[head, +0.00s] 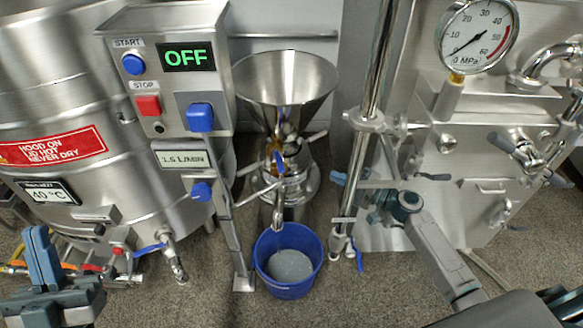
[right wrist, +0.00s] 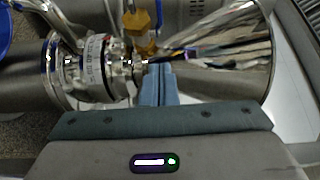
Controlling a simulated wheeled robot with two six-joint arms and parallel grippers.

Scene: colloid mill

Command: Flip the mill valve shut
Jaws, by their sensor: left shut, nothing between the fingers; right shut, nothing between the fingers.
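The mill (head: 285,150) stands in the middle of the head view, under a steel funnel hopper (head: 287,85). A small blue valve handle (head: 279,162) sits on its front, standing roughly upright above the outlet spout (head: 277,215). In the right wrist view the mill's ringed body (right wrist: 85,65) lies at left, with a brass fitting (right wrist: 140,22) near the fingers. My right gripper (head: 338,178) is shut and empty, to the right of the mill and apart from the handle. Its closed fingers also show in the right wrist view (right wrist: 158,82). My left gripper (head: 42,262) is shut and empty at lower left.
A blue bucket (head: 287,283) with grey contents stands below the spout. A control box (head: 168,70) reading OFF stands left of the hopper. A steel tank (head: 60,120) fills the left; a gauged steel machine (head: 480,130) and vertical pipe (head: 372,70) stand right.

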